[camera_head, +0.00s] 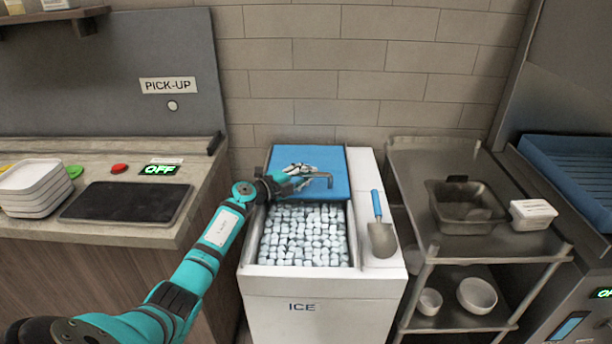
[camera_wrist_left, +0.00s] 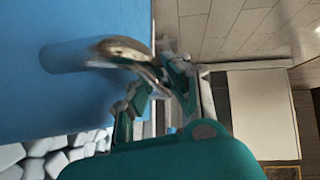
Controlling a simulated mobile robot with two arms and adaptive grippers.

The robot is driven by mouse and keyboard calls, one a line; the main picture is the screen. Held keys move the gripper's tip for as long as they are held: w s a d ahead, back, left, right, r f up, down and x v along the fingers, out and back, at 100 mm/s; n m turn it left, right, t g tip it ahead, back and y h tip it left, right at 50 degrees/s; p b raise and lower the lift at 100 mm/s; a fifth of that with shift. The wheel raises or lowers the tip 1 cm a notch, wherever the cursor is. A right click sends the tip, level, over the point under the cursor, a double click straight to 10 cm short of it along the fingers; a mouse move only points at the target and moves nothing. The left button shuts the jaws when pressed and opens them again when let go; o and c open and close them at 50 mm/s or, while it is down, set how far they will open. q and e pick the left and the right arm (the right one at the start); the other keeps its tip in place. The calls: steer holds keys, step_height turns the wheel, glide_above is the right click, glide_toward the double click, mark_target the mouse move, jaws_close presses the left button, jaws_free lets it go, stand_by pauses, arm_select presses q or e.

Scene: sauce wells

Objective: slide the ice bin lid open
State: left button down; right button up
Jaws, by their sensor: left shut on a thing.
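The white ice bin (camera_head: 302,308), marked ICE, stands in the middle of the head view. Its blue lid (camera_head: 335,160) lies over the back part, and the front part is open with ice cubes (camera_head: 303,238) showing. My left gripper (camera_head: 301,176) is shut on the left end of the handle. In the left wrist view the lid (camera_wrist_left: 75,95) fills the left, with the handle (camera_wrist_left: 120,48) reaching to the gripper fingers (camera_wrist_left: 160,88). My right gripper is not in view.
A scoop with a blue handle (camera_head: 377,206) lies on the bin's right rim. A steel cart (camera_head: 455,250) with a metal pan (camera_head: 466,213) stands right of the bin. A counter (camera_head: 120,230) with a dark tablet-like panel (camera_head: 127,202) stands left. A brick wall is behind.

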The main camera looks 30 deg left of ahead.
arm_select(q)
steer(key=c, duration=1.3)
jaws_free()
steer(key=shift+f, duration=0.2)
steer(key=shift+r, duration=0.1)
steer(key=v, duration=1.2)
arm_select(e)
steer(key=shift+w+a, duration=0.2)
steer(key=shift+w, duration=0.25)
